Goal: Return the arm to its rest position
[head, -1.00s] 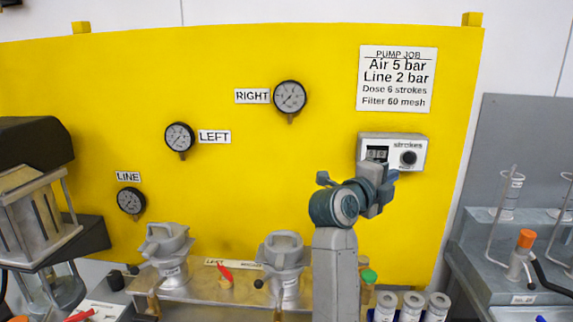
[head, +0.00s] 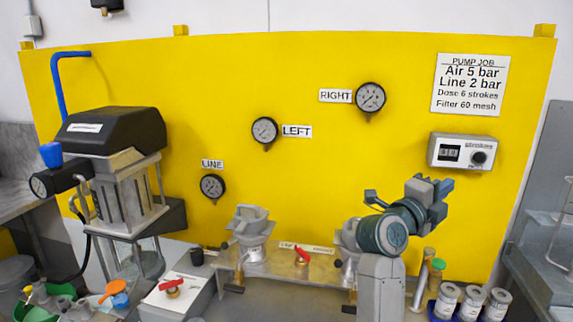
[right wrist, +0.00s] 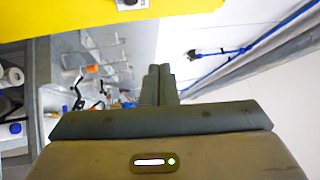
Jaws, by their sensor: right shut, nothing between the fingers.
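My right gripper (head: 442,188) is raised in front of the yellow panel (head: 320,225), below and left of the strokes counter (head: 461,152). In the right wrist view its two fingers (right wrist: 159,84) are together with nothing between them. The gripper is apart from the counter. My right arm stands in front of the right grey pump cup and hides part of it. My left gripper is not in the head view.
Pressure gauges LINE (head: 212,186), LEFT (head: 264,131) and RIGHT (head: 370,97) are on the panel. The left pump cup (head: 250,226) and a red-handled valve (head: 301,254) stand on the bench. White jars (head: 471,303) stand at the lower right. A black-topped machine (head: 110,130) is at the left.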

